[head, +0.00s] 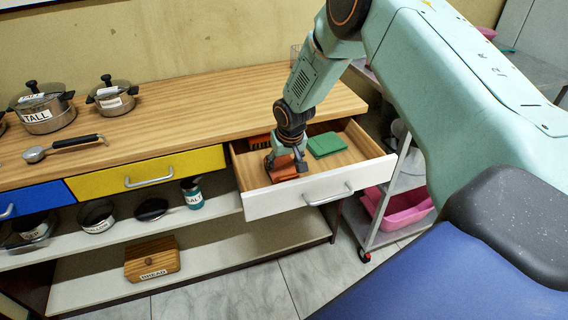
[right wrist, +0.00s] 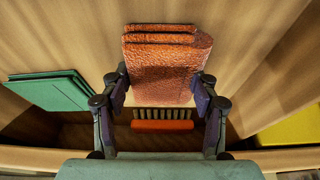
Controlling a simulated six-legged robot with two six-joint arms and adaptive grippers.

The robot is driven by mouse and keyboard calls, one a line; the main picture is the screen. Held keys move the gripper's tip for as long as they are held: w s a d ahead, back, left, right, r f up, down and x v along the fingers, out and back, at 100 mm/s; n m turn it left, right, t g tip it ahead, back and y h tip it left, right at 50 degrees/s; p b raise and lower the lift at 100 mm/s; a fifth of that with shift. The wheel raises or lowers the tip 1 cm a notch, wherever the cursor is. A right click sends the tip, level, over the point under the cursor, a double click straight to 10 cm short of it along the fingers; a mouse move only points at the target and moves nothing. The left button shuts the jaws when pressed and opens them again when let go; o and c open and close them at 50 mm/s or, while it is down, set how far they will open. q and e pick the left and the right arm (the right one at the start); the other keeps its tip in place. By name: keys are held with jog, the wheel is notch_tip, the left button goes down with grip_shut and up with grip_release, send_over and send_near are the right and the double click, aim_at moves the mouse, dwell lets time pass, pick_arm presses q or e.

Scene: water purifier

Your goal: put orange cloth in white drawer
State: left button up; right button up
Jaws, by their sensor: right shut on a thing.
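The white drawer (head: 320,189) is pulled open at the right end of the wooden cabinet. My right gripper (head: 285,164) is down inside it, shut on the folded orange cloth (head: 284,175). In the right wrist view the orange cloth (right wrist: 163,70) sits between the two fingers of my right gripper (right wrist: 161,82). The cloth is low in the drawer; I cannot tell whether it touches the bottom. My left gripper is not in view.
A folded green cloth (head: 327,145) lies in the drawer to the right. An orange-handled brush (right wrist: 162,126) lies at its back. The yellow drawer (head: 146,171) beside it is closed.

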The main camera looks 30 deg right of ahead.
jog(key=shift+f, duration=0.1)
jog(key=o, duration=0.7)
jog(key=shift+a, duration=0.15)
jog(key=shift+o, duration=0.9)
jog(key=shift+w, duration=0.1)
jog(key=shift+o, duration=1.1)
jog(key=shift+f, duration=0.1)
